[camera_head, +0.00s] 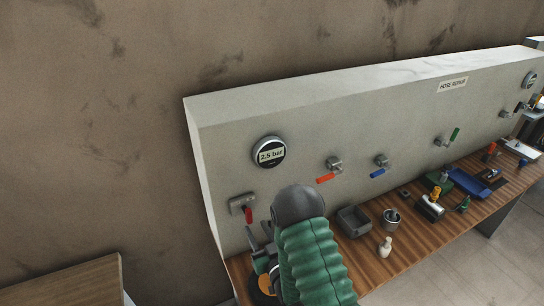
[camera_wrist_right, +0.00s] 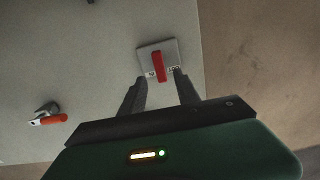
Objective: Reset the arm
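The panel wall (camera_head: 330,120) carries a small switch plate (camera_head: 241,203) with a red lever (camera_head: 248,215) at its left end. In the right wrist view the red lever (camera_wrist_right: 158,66) sits on its pale plate (camera_wrist_right: 172,50), between two small labels. My right gripper (camera_wrist_right: 161,80) is open, its two dark fingers pointing at the plate on either side of the lever's near end. I cannot tell whether they touch it. In the head view my green right arm largely hides this gripper (camera_head: 259,241) just below the switch. My left gripper is not in view.
A gauge (camera_head: 269,152) reads 2.5 bar. Valves with orange (camera_head: 326,179), blue (camera_head: 378,172) and green (camera_head: 455,134) handles stick out of the panel. The wooden bench (camera_head: 400,250) holds a grey bin (camera_head: 354,221), a metal cup (camera_head: 391,220) and several tools. Another wooden surface (camera_head: 75,285) stands lower left.

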